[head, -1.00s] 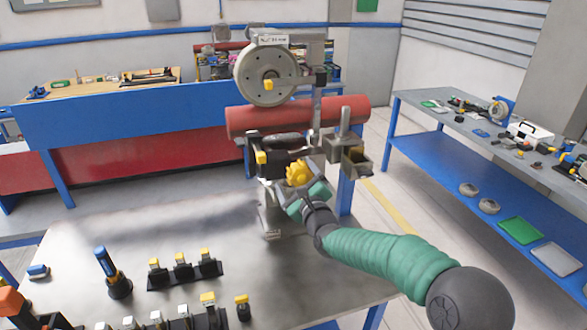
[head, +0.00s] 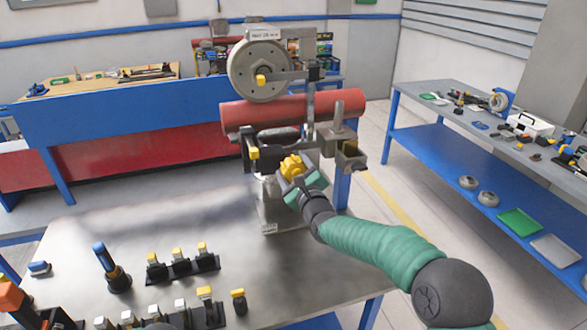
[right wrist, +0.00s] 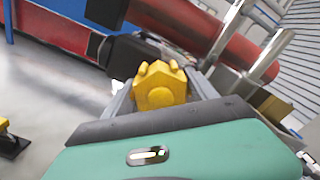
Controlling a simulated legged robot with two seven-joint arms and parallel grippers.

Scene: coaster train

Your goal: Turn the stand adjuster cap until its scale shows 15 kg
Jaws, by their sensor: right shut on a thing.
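The stand adjuster cap (head: 291,166) is a yellow knobbed cap on the front of the stand (head: 270,207). My right gripper (head: 302,180) reaches it from the front right and is shut on it. In the right wrist view the yellow cap (right wrist: 160,88) sits between the two grey fingers (right wrist: 160,100). The scale reading cannot be made out in either view. My left gripper is not clearly in view.
A large grey wheel (head: 257,71) and a red cylinder (head: 350,108) are above and behind the cap. Yellow-topped pieces (head: 178,263) and a blue-topped tool (head: 106,262) stand on the metal table (head: 150,220). A blue-framed shelf (head: 440,170) is at the right.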

